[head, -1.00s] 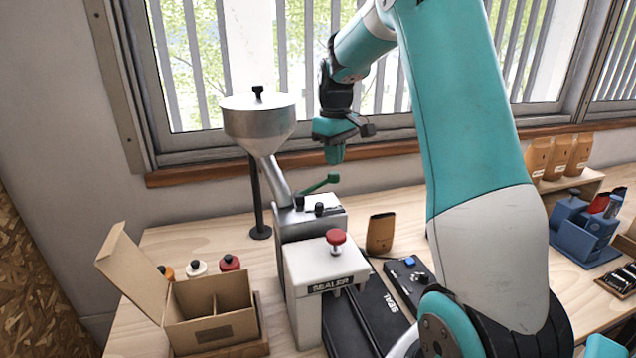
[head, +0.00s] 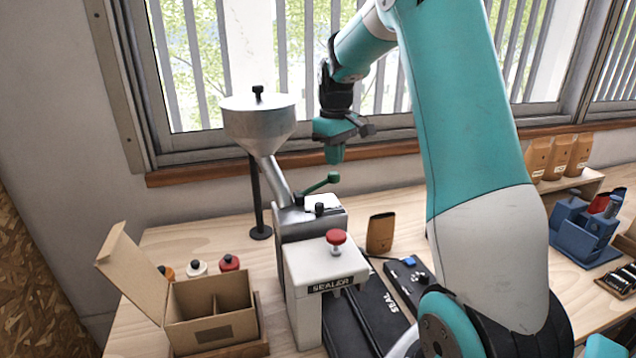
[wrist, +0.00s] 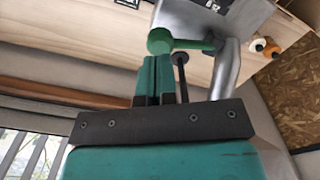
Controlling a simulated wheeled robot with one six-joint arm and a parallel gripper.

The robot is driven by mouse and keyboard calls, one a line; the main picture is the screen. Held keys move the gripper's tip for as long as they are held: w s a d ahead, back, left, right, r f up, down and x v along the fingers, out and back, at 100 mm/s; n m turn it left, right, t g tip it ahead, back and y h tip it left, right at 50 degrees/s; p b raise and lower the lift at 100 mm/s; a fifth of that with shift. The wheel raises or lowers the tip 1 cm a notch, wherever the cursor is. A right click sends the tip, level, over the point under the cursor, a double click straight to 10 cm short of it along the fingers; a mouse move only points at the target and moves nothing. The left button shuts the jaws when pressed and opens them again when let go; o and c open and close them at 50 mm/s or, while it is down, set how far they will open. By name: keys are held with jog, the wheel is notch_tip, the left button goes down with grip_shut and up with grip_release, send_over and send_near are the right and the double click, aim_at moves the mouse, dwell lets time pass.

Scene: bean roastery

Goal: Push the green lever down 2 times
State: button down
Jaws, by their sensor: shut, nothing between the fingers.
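The green lever (head: 321,183) is a short arm with a round knob, on the metal dispenser body (head: 309,221) under the funnel. It slants up to the right. My gripper (head: 335,155) is shut and empty, pointing down just above the knob in the head view. In the wrist view the lever knob (wrist: 160,41) is just beyond the tips of my shut fingers (wrist: 155,62). I cannot tell whether the fingertips touch it.
A metal funnel (head: 259,122) stands left of my gripper. The white sealer (head: 325,271) with a red knob (head: 336,238) is in front, an open cardboard box (head: 211,309) at left. A brown pouch (head: 381,233) stands right of the dispenser. The window is behind.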

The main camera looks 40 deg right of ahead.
aim_at(334, 173)
jog(key=shift+f, duration=0.15)
jog(key=shift+f+b, duration=1.6)
jog(key=shift+f, duration=0.95)
notch_tip(334, 173, up, 6)
jog(key=p, duration=0.5)
jog(key=shift+r+p, duration=0.1)
jog(key=shift+p, duration=0.25)
dwell(1.2)
